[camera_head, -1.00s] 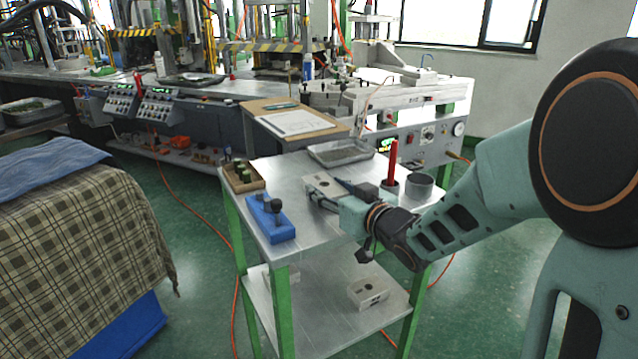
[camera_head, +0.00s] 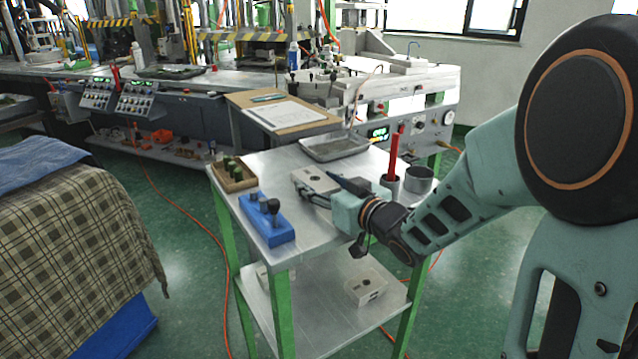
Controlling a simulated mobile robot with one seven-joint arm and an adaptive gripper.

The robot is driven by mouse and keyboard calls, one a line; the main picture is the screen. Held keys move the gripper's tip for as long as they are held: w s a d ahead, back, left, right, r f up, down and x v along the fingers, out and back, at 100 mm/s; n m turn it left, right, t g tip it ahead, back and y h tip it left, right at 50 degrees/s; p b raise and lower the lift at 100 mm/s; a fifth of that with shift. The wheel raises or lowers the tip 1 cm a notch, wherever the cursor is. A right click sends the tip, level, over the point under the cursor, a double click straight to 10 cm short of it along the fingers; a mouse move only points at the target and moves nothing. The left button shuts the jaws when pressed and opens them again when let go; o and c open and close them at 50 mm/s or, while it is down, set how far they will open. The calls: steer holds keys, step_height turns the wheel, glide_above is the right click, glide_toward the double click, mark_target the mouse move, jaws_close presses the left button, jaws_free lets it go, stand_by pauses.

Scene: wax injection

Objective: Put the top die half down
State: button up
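A pale grey die half (camera_head: 312,178) with a dark hole in its top is on or just above the metal cart top (camera_head: 290,160), near the middle. I cannot tell whether it touches the surface. My gripper (camera_head: 318,199) reaches in from the right, its fingers along the near side of the die half. The far finger is hidden, so I cannot tell whether the grip is closed on it. A similar pale block (camera_head: 366,286) with a dark hole lies on the cart's lower shelf.
A blue block with dark knobs (camera_head: 266,220) and a wooden box with green pieces (camera_head: 233,176) stand left of the gripper. A grey tray (camera_head: 335,147) is behind.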

steer(key=shift+o, duration=1.1)
steer(key=shift+r, duration=0.2)
steer(key=shift+s+d+r+p, duration=0.1)
steer(key=shift+s+d+p, duration=0.1)
steer(key=shift+p, duration=0.1)
steer(key=v, duration=0.5)
steer(key=p+v, duration=0.1)
steer(key=v, duration=0.4)
steer(key=shift+f, duration=0.25)
steer(key=shift+s+d+r+b, duration=0.15)
steer(key=shift+s+d+b, duration=0.25)
steer(key=shift+s, duration=0.2)
steer(key=shift+r, duration=0.15)
